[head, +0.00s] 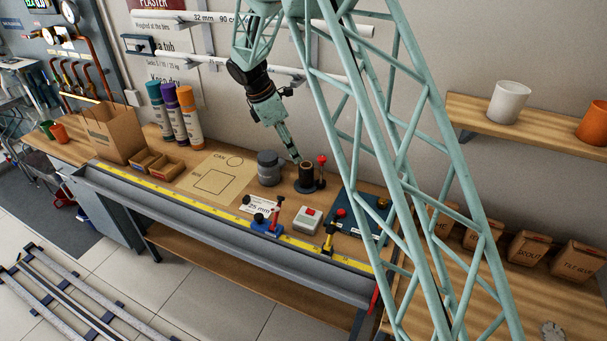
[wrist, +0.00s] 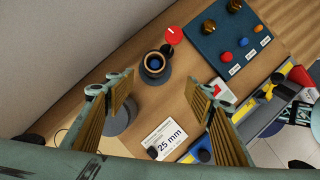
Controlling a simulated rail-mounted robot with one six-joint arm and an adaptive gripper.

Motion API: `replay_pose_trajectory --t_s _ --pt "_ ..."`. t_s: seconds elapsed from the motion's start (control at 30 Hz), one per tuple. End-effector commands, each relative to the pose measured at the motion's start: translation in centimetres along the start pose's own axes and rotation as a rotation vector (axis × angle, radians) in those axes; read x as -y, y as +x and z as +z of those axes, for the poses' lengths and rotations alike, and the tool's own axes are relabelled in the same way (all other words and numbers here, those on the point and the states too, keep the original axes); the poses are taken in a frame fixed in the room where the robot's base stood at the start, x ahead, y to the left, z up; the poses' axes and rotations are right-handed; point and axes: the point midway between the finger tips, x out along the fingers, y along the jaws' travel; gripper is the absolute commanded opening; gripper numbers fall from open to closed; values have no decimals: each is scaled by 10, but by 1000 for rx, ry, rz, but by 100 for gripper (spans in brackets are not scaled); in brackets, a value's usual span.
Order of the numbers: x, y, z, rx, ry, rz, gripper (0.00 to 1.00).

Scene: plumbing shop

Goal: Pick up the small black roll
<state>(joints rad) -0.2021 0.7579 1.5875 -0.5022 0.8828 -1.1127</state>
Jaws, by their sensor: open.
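The small black roll (head: 306,173) appears to be the short dark cylinder with a brownish upper part, standing upright on the bench beside a red-topped post (head: 321,160). My gripper (head: 297,157) points down at a slant, just above and left of the roll in the head view. In the wrist view my gripper (wrist: 160,88) has its fingers wide apart with nothing between them. The roll lies beyond the fingertips, between their lines.
A grey canister (head: 268,168) stands close left of the roll; the left finger partly covers it in the wrist view. A blue board (wrist: 236,42) with knobs and fittings lies to the right. A white "25 mm" card (wrist: 165,138) and a red-buttoned box (head: 308,219) lie nearer the front edge.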

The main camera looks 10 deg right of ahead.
Motion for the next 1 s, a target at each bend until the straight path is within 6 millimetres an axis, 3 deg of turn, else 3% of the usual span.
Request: replay_pose_trajectory --t_s 0.23,0.77,1.0 --pt "-10 14 -9 10 -47 -4 49" --pt "-11 18 -10 11 -54 -5 49" --pt "-11 36 -10 12 -54 -7 49"
